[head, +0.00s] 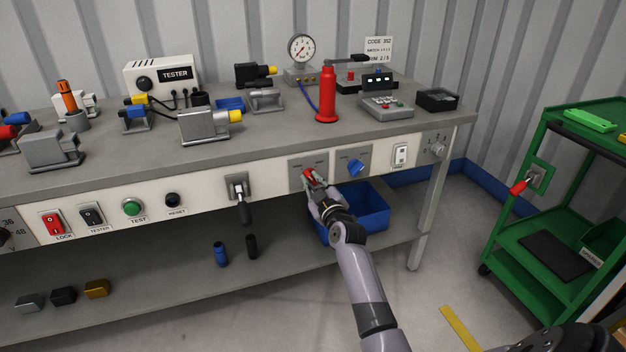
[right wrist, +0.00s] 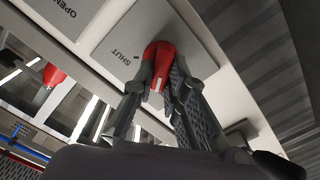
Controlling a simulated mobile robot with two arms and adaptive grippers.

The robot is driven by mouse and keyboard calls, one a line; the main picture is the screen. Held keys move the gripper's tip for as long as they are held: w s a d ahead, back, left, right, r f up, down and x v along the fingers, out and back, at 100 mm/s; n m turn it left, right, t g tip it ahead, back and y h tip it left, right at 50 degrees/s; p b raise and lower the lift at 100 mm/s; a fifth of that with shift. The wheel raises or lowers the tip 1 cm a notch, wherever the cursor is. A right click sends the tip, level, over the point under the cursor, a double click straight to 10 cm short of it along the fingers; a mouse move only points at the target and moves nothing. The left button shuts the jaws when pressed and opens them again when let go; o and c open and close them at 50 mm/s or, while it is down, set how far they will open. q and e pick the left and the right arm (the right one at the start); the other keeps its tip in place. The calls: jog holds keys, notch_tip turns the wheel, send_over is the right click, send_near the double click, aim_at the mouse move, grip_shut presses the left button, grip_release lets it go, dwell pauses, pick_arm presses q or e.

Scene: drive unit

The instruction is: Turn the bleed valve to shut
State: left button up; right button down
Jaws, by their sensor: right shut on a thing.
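The valve with a red handle (head: 308,173) sits on a grey plate on the bench's front panel. My right gripper (head: 313,184) reaches up to the panel from below and is shut on the red handle. The right wrist view shows its fingers (right wrist: 162,88) on both sides of the handle. The fingers hide part of the handle, and its exact angle is hard to tell. My left gripper is not in view.
A blue knob (head: 356,167) is on the neighbouring plate, close on the right. A black-handled lever (head: 241,200) is on the left. A blue bin (head: 374,208) stands below the panel, behind my arm. A green cart (head: 555,205) stands at the right.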

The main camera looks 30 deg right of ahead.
jog(key=m+p, duration=0.3)
jog(key=m, duration=0.5)
jog(key=shift+d, duration=0.15)
jog(key=m+p, duration=0.1)
jog(key=m, duration=0.2)
jog(key=shift+s+d+m, duration=0.1)
jog(key=shift+m, duration=1.4)
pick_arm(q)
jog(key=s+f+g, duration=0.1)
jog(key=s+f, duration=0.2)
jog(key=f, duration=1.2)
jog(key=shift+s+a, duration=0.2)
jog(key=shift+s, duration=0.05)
pick_arm(e)
jog(key=shift+d+m, duration=0.1)
jog(key=shift+m, duration=0.7)
jog(key=shift+f, duration=0.1)
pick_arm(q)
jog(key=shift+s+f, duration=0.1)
pick_arm(e)
jog(key=shift+m, duration=0.3)
jog(key=c, duration=1.6)
grip_release()
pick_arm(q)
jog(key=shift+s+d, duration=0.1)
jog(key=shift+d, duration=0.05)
pick_arm(e)
jog(key=shift+s, duration=0.1)
